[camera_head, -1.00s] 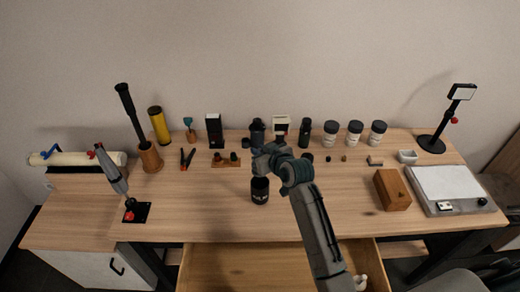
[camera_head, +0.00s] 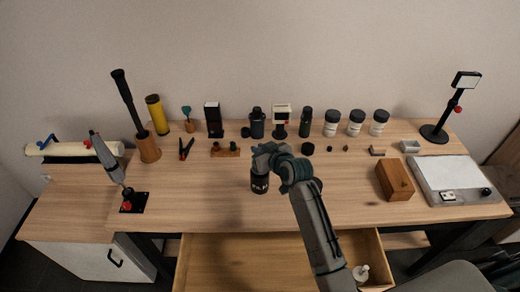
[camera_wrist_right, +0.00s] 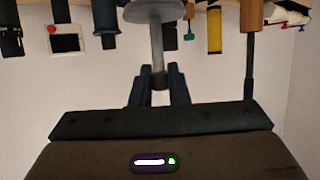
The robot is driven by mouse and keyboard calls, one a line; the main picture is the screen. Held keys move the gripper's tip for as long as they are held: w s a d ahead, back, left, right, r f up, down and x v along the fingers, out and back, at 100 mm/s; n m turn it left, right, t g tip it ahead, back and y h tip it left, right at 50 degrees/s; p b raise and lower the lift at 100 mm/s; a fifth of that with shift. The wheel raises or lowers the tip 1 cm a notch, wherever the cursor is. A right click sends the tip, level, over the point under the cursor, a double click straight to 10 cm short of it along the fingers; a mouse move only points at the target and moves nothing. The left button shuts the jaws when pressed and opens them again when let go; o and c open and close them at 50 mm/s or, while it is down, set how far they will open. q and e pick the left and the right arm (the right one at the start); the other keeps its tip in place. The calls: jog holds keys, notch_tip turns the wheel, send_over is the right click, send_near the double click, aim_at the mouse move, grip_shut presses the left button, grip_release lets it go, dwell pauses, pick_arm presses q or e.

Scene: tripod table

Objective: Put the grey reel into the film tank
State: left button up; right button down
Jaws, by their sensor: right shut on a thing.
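The film tank (camera_head: 260,184) appears to be the black can with a pale label, standing upright at the middle front of the table. My right gripper (camera_head: 262,158) is just above it in the head view and hides its top. In the right wrist view my right gripper (camera_wrist_right: 158,84) is shut on the thin stem of the grey reel (camera_wrist_right: 156,12), whose round disc lies beyond the fingertips. The reel is hidden in the head view, so I cannot tell whether it is inside the tank's mouth. My left gripper is not in view.
Along the back stand a dark bottle (camera_head: 257,123), a small display (camera_head: 280,119) and white jars (camera_head: 355,123). A wooden block (camera_head: 394,180) and a pale panel (camera_head: 448,174) are at the right. An open drawer (camera_head: 250,262) is in front.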

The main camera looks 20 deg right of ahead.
jog(key=shift+p, duration=0.7)
dwell(1.1)
jog(key=shift+f+b, duration=2.1)
jog(key=shift+f, duration=1.25)
jog(key=c, duration=1.3)
grip_release()
jog(key=shift+s, duration=0.15)
jog(key=shift+s+d+r, duration=0.1)
jog(key=shift+s+r, duration=0.05)
jog(key=shift+s, duration=0.1)
jog(key=b+v, duration=0.2)
jog(key=v, duration=0.8)
